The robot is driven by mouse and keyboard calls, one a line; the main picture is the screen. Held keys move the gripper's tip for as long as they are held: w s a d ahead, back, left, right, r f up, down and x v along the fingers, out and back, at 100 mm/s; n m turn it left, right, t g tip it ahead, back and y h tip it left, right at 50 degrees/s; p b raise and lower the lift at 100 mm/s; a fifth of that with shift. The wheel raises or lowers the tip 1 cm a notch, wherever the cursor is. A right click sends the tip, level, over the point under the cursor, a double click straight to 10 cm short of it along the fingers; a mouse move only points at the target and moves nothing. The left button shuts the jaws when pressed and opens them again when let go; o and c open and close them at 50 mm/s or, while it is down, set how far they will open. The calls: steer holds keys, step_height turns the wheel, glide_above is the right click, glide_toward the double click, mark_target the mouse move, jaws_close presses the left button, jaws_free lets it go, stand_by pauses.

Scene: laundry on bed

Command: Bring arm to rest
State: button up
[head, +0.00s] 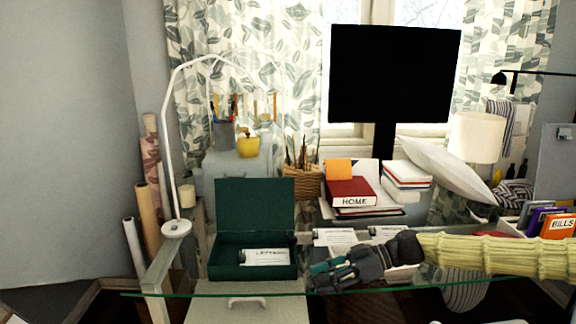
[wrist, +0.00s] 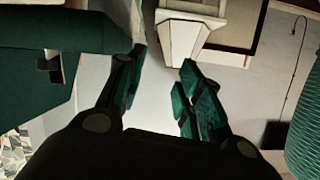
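My gripper (head: 320,276) is over the front part of the glass desk (head: 180,292), just right of the green box, with my arm reaching in from the right. In the wrist view my gripper (wrist: 163,66) has its two teal-padded fingers apart with nothing held between them. The open green box (head: 255,208) stands on the desk with its lid up and a white letter (head: 264,257) inside. Whether my gripper touches the desk or the papers near it is unclear.
White letters (head: 334,236) lie behind my gripper. Books (head: 350,190), a wicker pot (head: 303,184) and a black monitor (head: 395,75) stand farther back. A white lamp (head: 176,229) is at the left. An orange "BILLS" folder (head: 559,226) is at the right.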

steer(key=s+a+f+m+h+p, duration=0.2)
steer(key=s+a+f+m, duration=0.25)
steer(key=s+f, duration=0.4)
steer(key=s+a+f+m+h+p, duration=0.1)
steer(key=s+a+f+m+h, duration=0.15)
steer(key=s+a+f, duration=0.6)
steer(key=s+d+f+m+h+p, duration=0.25)
steer(key=s+d+f+m, duration=0.3)
steer(key=s+f, duration=0.5)
steer(key=s+d+f+m+h, duration=0.1)
steer(key=s+d+h, duration=0.1)
steer(key=d, duration=0.5)
steer(key=s+d+f+m+h+p, duration=0.1)
steer(key=s+d+m+h, duration=0.1)
steer(key=s+d, duration=0.3)
steer(key=s+d+f+m+t+h+p, duration=0.1)
steer(key=s+d+h, duration=0.2)
steer(key=d, duration=0.6)
steer(key=shift+s+f+m, duration=0.3)
steer(key=shift+f+m, duration=0.05)
steer(key=shift+f, duration=0.05)
